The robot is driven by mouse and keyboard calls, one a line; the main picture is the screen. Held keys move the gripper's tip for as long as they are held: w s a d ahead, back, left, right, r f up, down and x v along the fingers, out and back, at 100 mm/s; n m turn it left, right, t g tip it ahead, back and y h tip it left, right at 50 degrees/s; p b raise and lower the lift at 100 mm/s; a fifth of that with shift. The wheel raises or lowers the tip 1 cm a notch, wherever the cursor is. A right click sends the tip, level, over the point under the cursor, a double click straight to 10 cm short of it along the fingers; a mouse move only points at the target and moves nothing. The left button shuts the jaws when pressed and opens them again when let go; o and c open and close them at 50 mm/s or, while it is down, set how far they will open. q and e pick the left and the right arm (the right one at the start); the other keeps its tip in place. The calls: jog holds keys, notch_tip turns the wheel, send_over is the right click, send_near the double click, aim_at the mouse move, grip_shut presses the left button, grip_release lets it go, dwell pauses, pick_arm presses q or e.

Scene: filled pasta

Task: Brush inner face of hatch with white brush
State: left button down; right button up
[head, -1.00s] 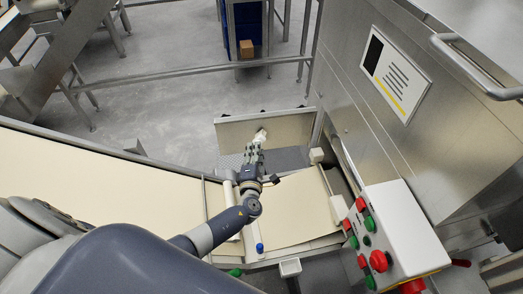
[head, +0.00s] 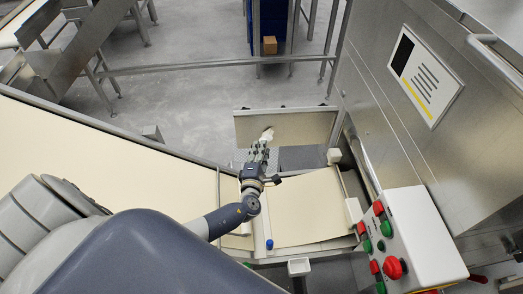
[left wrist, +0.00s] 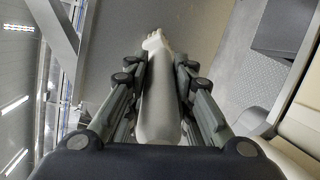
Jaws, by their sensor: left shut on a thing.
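The hatch (head: 304,126) is a flat grey-beige panel standing open beyond the far end of the conveyor, its inner face toward me. My left gripper (head: 260,156) is shut on the white brush (head: 267,136), whose head is at the left part of that face. In the left wrist view the white brush (left wrist: 158,105) lies between both fingers of the left gripper (left wrist: 160,78), pointing away. Its bristle end is close to the hatch (left wrist: 200,28); I cannot tell whether it touches. My right gripper is not in view.
A cream conveyor belt (head: 90,165) runs along the left. A control box (head: 420,235) with red and green buttons and a steel cabinet (head: 430,150) stand at the right. A rail (head: 200,68) crosses behind the hatch. A small cardboard box (head: 269,45) sits farther back.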

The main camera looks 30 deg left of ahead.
pick_arm(q)
jog(key=shift+w+d, duration=0.55)
jog(key=shift+d, duration=0.15)
jog(key=shift+w+d+b, duration=0.85)
jog(key=shift+w+d, duration=1.75)
jog(key=shift+d, duration=1)
jog(key=shift+s+a+f+p, duration=0.25)
jog(key=shift+s+a+p, duration=0.15)
jog(key=shift+s+a, duration=0.85)
jog(key=shift+s+a+f+p, duration=0.35)
jog(key=shift+s+a, duration=0.5)
jog(key=shift+a, duration=0.85)
jog(key=shift+s+a+f+p, duration=0.15)
jog(key=shift+s+a+p, duration=0.35)
jog(key=shift+s+a, duration=0.75)
jog(key=shift+w+a, duration=0.2)
